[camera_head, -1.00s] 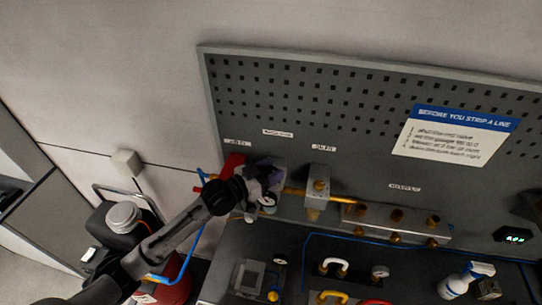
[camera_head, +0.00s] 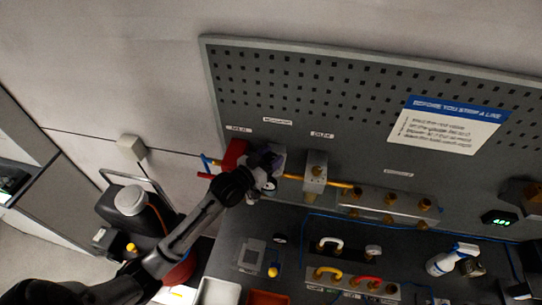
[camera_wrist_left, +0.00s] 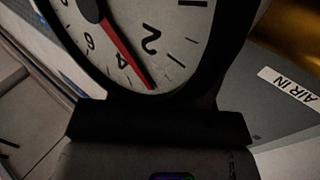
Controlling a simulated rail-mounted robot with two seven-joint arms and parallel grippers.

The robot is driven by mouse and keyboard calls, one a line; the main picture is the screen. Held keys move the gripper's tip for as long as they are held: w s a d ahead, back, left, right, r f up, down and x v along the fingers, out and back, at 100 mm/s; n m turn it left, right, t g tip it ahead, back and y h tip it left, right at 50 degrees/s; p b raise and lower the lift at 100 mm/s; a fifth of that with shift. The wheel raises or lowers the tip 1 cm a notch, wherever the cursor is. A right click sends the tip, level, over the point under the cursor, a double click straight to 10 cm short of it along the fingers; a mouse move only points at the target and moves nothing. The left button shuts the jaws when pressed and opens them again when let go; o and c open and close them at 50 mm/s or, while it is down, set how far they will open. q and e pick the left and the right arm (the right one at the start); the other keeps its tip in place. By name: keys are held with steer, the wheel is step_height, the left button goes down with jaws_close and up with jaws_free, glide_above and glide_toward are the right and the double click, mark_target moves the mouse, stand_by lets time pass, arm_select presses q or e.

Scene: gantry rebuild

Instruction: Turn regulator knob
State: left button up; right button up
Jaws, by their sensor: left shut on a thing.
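The regulator sits at the left end of the brass pipe line on the pegboard, mostly hidden behind my left gripper (camera_head: 264,172). The gripper is shut on its knob, which is itself covered in both views. In the left wrist view a round pressure gauge (camera_wrist_left: 178,25) fills the top, very close and turned over, with a white face and black rim. Its red needle points between the 2 and the 4. My right gripper does not show.
A red block (camera_head: 233,156) is on the left of the regulator, a grey valve block (camera_head: 315,171) on the right. A sign (camera_head: 448,127) hangs on the pegboard (camera_head: 300,85). Below are fittings, a spray bottle (camera_head: 447,259) and a red tray (camera_head: 268,298).

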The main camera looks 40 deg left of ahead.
arm_select(q)
steer(key=o, duration=0.9)
steer(key=shift+s+a+b, duration=0.2)
steer(key=shift+s+b, duration=0.5)
steer(key=shift+s, duration=1.6)
steer(key=shift+s+a+b, duration=0.25)
steer(key=shift+s+b, duration=0.4)
steer(key=shift+s, duration=1.6)
steer(key=shift+s+a+b, duration=0.2)
steer(key=shift+s+b, duration=0.5)
steer(key=shift+s, duration=1.6)
